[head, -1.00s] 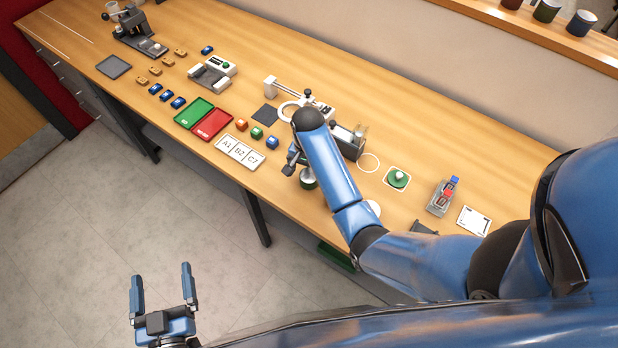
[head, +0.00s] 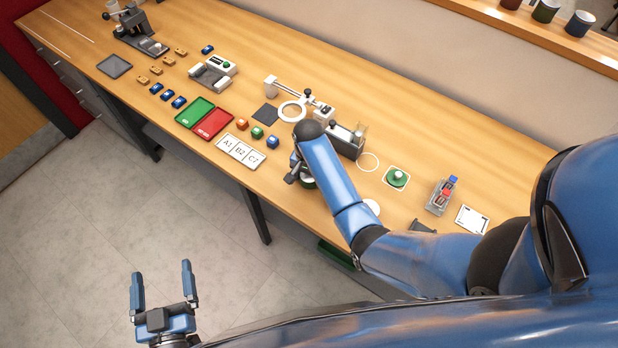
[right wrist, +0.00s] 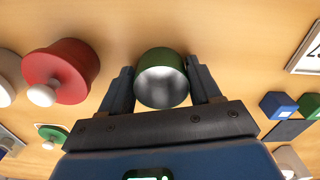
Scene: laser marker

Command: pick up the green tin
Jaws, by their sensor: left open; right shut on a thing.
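The green tin (right wrist: 162,76) is open at its end, with a bare metal inside facing the right wrist camera. My right gripper (right wrist: 162,90) has a finger on each side of it and is shut on it. In the head view the green tin (head: 308,183) is mostly hidden by my right gripper (head: 297,172) and forearm, near the bench's front edge. Whether it touches the bench is unclear. My left gripper (head: 160,290) is open and empty, over the floor in front of the bench.
In the right wrist view, a red pot with a white knob (right wrist: 62,72) stands left of the tin. The bench (head: 330,235) also holds a label card (head: 240,151), small cubes (head: 257,132), red and green trays (head: 213,124), a grey holder (head: 345,142) and a green knobbed piece (head: 397,178).

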